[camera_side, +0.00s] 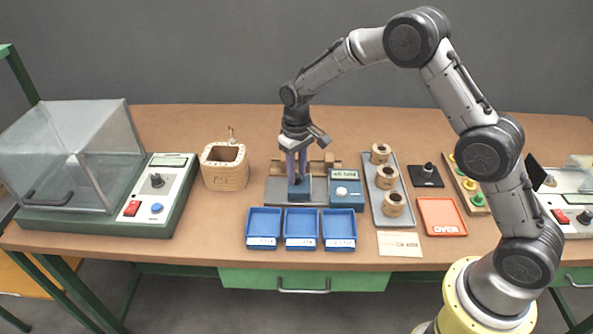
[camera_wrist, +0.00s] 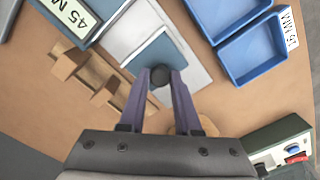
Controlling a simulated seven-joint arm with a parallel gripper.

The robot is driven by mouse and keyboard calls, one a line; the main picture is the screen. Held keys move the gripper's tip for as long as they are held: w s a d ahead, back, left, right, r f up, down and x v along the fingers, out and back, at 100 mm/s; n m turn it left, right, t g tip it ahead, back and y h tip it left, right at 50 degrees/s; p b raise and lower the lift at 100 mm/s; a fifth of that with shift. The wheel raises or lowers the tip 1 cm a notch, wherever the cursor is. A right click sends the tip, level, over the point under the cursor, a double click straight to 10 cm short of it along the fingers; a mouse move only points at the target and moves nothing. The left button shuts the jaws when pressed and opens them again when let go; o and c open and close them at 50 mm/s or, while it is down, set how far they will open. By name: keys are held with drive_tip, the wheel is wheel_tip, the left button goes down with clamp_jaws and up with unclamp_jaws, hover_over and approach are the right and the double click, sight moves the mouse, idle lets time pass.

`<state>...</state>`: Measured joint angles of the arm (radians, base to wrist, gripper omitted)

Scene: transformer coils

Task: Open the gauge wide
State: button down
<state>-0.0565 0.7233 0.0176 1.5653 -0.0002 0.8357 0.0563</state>
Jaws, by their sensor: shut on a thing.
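The gauge has a pale grey base plate (camera_side: 280,190), a blue sliding block (camera_side: 299,191) and a blue readout box (camera_side: 346,195) at its right end. In the wrist view the blue block (camera_wrist: 165,54) carries a dark round knob (camera_wrist: 160,76), and part of the readout (camera_wrist: 72,17) shows a number ending in "45 M". My gripper (camera_side: 297,178) points down over the block. In the wrist view its purple fingers (camera_wrist: 160,82) are shut on the knob. The fingers hide the knob in the side view.
Three blue trays (camera_side: 302,244) stand in front of the gauge. A grey tray with several coils (camera_side: 387,176) is to its right, beside a red "OVER" tray (camera_side: 441,217). A wooden box (camera_side: 225,168) and a hooded machine (camera_side: 158,205) stand left. Wooden supports (camera_wrist: 88,77) stand close behind the gauge.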

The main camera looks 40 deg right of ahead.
sight(281, 190)
idle(0.8)
drive_tip(key=shift+w+a+r, duration=0.1)
drive_tip(key=shift+w+a, duration=1.45)
drive_tip(key=c, duration=0.6)
unclamp_jaws()
wheel_tip(281, 190, up, 14)
drive_tip(key=shift+d, duration=0.1)
